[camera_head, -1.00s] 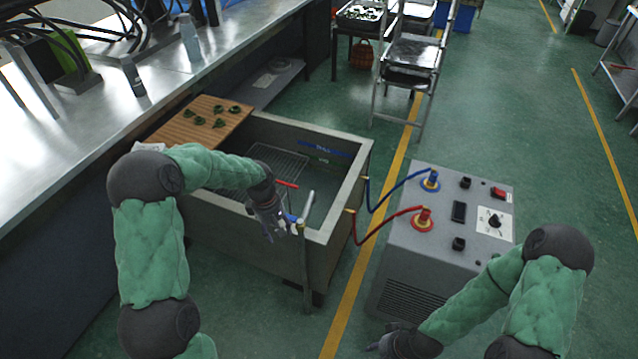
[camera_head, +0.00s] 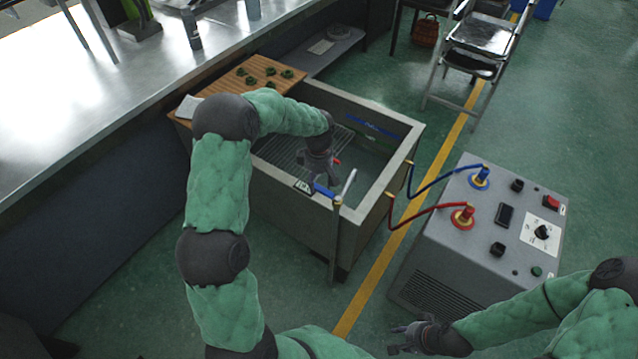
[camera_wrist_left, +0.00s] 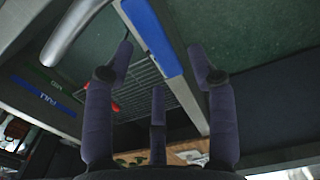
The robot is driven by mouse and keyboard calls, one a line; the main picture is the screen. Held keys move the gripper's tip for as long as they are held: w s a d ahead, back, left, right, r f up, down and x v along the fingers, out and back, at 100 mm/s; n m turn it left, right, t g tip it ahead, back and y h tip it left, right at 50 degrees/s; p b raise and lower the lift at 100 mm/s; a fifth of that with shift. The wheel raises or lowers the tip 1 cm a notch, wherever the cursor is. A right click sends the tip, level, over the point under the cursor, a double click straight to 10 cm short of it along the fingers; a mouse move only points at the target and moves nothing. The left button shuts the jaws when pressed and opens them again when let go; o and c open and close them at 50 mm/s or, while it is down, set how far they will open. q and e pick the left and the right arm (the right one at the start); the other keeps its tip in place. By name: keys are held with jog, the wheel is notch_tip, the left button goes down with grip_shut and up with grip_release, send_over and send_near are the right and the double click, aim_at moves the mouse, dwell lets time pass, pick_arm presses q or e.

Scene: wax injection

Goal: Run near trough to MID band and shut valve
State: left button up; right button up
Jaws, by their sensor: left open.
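The grey trough (camera_head: 388,178) stands at the bench, with a wire grid (camera_head: 290,152) inside. At its front rim are a standing pipe (camera_head: 334,240), a silver spout (camera_head: 348,183) and a blue valve lever (camera_head: 324,191). In the left wrist view the lever (camera_wrist_left: 150,35) and spout (camera_wrist_left: 72,32) are close. A green MID label (camera_wrist_left: 55,85) and a blue FULL band (camera_wrist_left: 42,97) mark the inner wall. The water level is unclear. My left gripper (camera_head: 320,168) is open and empty above the trough, beside the lever. My right gripper (camera_head: 408,338) is low by the grey box; its jaw state is unclear.
A small red part (camera_head: 337,161) shows inside the trough. A wooden board (camera_head: 258,88) with several green pieces lies at its back. A grey control box (camera_head: 470,240) stands right, with blue and red hoses to the trough. A folding chair (camera_head: 480,50) stands behind.

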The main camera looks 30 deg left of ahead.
pick_arm(q)
jog(key=shift+f, duration=0.7)
grip_shut()
